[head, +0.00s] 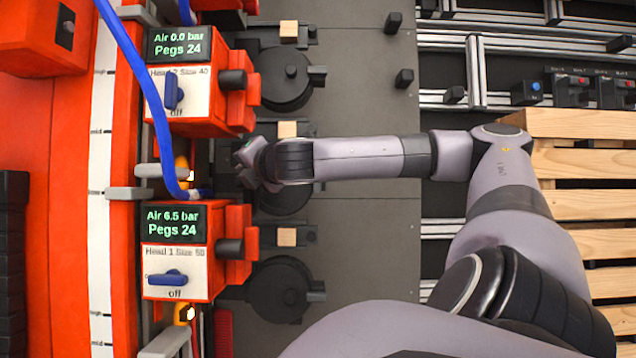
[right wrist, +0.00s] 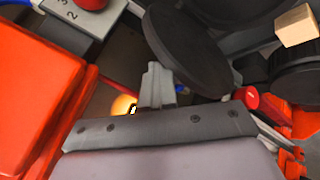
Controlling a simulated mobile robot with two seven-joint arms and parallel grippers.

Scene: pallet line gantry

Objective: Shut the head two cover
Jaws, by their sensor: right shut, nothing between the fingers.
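The head two unit (head: 190,95) is an orange box at the upper left of the head view, labelled Head 2 Size 40. Its display reads Air 0.0 bar, Pegs 24, and its blue knob (head: 174,92) stands upright near "off". A round black disc (head: 284,90) lies to its right. I cannot tell which part is the head two cover. My right gripper (head: 243,157) is shut and empty just below and right of this unit. In the right wrist view its fingertips (right wrist: 157,84) are beside a tilted dark disc (right wrist: 188,50). My left gripper is out of view.
The head one unit (head: 175,250) stands below, reading Air 6.5 bar, its knob level. A blue hose (head: 150,90) hangs across the left side. Small wooden blocks (head: 287,237) sit near the discs. A wooden pallet (head: 585,165) is at the right. The grey plate (head: 365,245) has bare room.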

